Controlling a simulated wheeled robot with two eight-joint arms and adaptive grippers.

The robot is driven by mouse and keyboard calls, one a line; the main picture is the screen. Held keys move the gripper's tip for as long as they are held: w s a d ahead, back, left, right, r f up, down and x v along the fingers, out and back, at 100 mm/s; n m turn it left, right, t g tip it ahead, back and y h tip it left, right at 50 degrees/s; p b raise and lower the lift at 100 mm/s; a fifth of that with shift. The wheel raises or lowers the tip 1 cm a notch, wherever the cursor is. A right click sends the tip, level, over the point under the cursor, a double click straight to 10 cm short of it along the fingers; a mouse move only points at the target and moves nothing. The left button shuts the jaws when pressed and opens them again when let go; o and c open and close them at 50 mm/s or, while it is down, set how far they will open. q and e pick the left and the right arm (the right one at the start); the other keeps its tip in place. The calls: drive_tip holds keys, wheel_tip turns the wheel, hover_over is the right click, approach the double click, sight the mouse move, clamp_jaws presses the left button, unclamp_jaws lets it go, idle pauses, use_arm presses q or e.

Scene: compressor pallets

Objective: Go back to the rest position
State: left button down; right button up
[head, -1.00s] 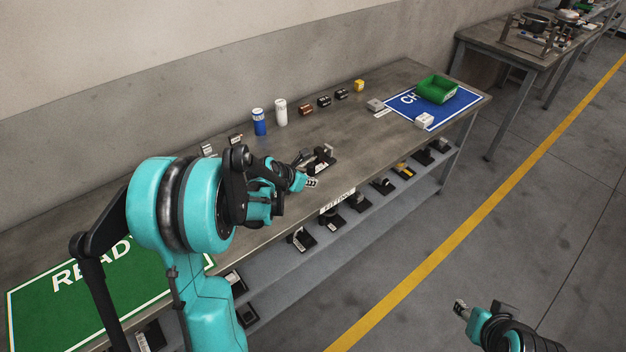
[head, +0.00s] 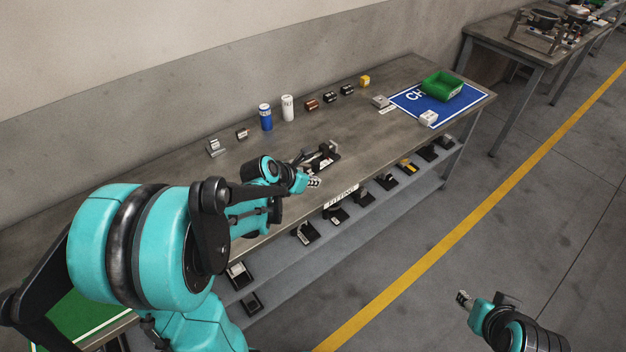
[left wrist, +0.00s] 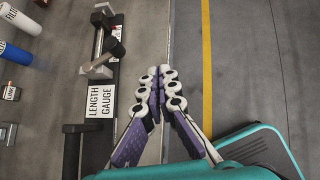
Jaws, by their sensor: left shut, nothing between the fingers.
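My left gripper (head: 314,182) is over the front edge of the long workbench (head: 190,180). In the left wrist view its purple fingers (left wrist: 160,92) meet at the tips, shut and empty. Beside it, on the bench, is a black length gauge stand with a metal part (head: 326,157). In the left wrist view the gauge (left wrist: 100,62) lies left of the fingers, apart from them. My right gripper (head: 464,298) is low at the right, over the floor. It is too small to tell whether its fingers are apart.
A blue can (head: 265,118), a white can (head: 287,108) and several small parts stand along the bench's back. A green bin (head: 442,85) sits on a blue mat (head: 410,104). Several black fixtures line the lower shelf (head: 290,270).

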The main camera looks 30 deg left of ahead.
use_arm(q)
drive_tip(key=s+d+r+m, duration=0.1)
drive_tip(key=s+d+m, duration=0.2)
drive_tip(key=s+m, duration=0.3)
drive_tip(key=s+d+r+m+g+y, duration=0.1)
drive_tip(key=s+d+m, duration=0.3)
drive_tip(key=m, duration=1.2)
drive_tip(key=s+d+r+m+y, duration=0.1)
drive_tip(key=s+d+r+m, duration=0.2)
drive_tip(key=s+m, duration=0.6)
drive_tip(key=shift+d+m+g, duration=0.15)
drive_tip(key=shift+m+g, duration=0.15)
drive_tip(key=shift+m, duration=0.8)
